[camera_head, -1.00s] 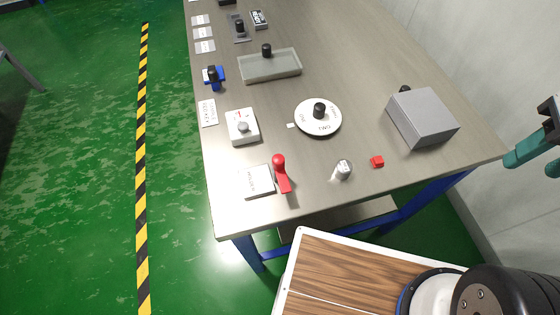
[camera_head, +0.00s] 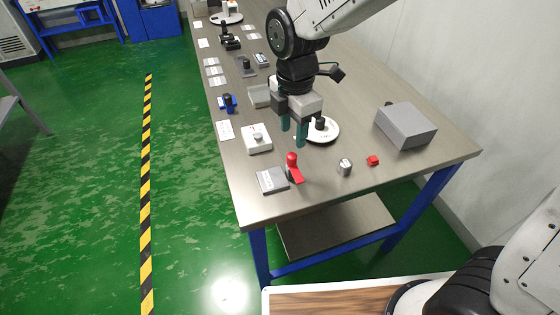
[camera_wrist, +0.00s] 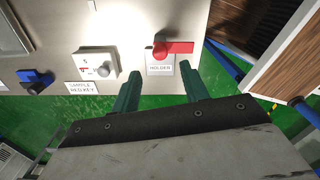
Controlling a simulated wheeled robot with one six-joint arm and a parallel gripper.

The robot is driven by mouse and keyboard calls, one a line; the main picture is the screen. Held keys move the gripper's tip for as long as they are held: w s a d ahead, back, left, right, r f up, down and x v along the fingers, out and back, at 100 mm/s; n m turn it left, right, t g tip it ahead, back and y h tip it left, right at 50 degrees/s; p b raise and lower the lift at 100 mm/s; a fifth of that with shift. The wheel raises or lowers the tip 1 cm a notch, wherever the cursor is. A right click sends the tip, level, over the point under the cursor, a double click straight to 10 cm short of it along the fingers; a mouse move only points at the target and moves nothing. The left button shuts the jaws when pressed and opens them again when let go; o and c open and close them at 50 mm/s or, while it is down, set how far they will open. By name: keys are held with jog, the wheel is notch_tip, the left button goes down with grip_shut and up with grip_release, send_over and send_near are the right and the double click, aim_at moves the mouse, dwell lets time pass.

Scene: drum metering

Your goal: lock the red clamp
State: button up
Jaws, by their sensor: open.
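The red clamp (camera_head: 293,167) stands near the front left edge of the table, beside a grey block (camera_head: 271,180). In the wrist view the red clamp (camera_wrist: 174,48) shows a long red lever pointing right, above a white label reading HOLDER (camera_wrist: 160,68). My gripper (camera_head: 293,133) is open and empty, fingers pointing down, above the table and beyond the clamp in the head view. In the wrist view my gripper's two green fingers (camera_wrist: 161,86) are apart, with the clamp ahead of them and not between them.
A white box with a grey knob (camera_head: 257,139) stands left of my gripper. A white dial (camera_head: 324,130) is close on the right. A metal cylinder (camera_head: 345,167), a red cube (camera_head: 373,160) and a grey box (camera_head: 406,125) stand further right.

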aim_at(292, 155)
jog(key=shift+s+f+n, duration=0.1)
jog(key=shift+f+n, duration=0.2)
jog(key=shift+f, duration=0.2)
notch_tip(292, 155, down, 7)
jog(key=shift+r, duration=0.1)
grip_shut()
